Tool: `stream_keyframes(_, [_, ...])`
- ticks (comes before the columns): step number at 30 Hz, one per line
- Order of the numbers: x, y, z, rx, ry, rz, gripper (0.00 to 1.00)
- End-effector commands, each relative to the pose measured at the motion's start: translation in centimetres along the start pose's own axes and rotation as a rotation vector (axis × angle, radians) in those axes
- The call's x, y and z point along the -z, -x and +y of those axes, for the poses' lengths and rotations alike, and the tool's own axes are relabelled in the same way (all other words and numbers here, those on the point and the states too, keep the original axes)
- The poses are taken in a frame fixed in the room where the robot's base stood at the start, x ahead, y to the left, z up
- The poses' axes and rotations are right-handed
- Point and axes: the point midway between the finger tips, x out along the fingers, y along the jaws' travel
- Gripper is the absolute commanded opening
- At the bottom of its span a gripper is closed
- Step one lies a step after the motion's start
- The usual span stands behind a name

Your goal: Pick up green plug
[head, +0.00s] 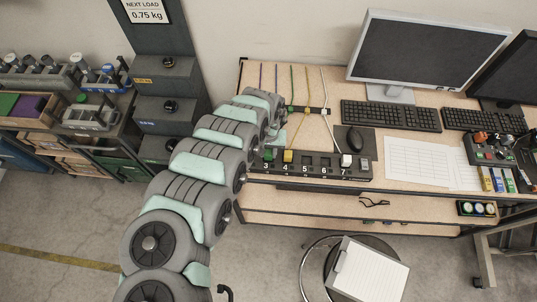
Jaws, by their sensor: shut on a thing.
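The green plug (268,154) shows at the left end of the dark numbered socket strip (318,171), by the number 3. My gripper (269,146) is at the green plug, shut on it. My wrist hides most of the fingers. I cannot tell whether the plug still sits in its socket or is just clear of it. A yellow plug (288,156) stands beside it at number 4. A white plug (346,160) stands at number 7.
A dark cabinet (170,110) stands left of my arm. A stool (330,265) with a clipboard is in front.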

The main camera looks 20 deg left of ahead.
Motion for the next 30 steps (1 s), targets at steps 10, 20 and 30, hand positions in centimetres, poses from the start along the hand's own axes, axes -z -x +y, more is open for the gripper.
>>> stream_keyframes(10, [0.0, 0.3, 0.0, 0.000, 0.000, 0.001, 0.00])
stream_keyframes(20, [0.2, 3.4, -0.2, 0.005, 0.000, 0.004, 0.00])
stream_keyframes(30, [0.3, 11.2, -0.4, 0.006, 0.001, 0.008, 0.00])
